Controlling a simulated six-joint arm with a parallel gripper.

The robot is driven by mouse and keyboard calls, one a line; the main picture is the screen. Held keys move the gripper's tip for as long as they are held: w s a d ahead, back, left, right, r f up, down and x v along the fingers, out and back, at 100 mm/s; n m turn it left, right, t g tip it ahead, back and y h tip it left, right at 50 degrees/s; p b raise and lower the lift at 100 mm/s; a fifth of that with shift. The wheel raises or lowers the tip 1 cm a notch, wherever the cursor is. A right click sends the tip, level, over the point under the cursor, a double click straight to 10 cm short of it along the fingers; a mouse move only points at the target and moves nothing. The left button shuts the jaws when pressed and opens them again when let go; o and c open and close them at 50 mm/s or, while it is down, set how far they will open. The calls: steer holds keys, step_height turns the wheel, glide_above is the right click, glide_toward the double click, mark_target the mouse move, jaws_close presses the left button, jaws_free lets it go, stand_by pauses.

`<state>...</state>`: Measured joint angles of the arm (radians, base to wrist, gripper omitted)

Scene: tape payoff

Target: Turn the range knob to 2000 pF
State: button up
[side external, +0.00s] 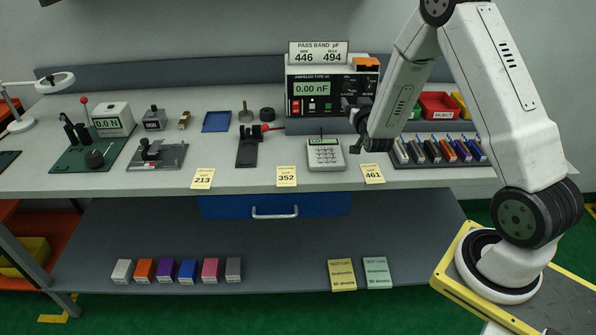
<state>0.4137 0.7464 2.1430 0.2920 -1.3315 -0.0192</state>
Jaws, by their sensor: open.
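The capacitance meter (311,76) stands at the back of the bench, with its green display reading 0.00 nF. Its range markings (357,82) are on the right part of the front panel. They are too small to read, and I cannot make out the range knob or its setting. My gripper (362,132) is open, in front of the meter's lower right side. It overlaps that corner in this view, and I cannot tell whether it touches anything.
A sign reading PASS BAND 446 to 494 (318,52) stands on the meter, next to an orange block (366,64). A calculator-like device (325,154) sits in front. A rack of several coloured parts (440,151) and a red bin (438,105) stand to the right.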

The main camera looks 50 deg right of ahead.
mark_target(348, 89)
steer(key=shift+w, duration=0.1)
steer(key=shift+x, duration=3.85)
jaws_close()
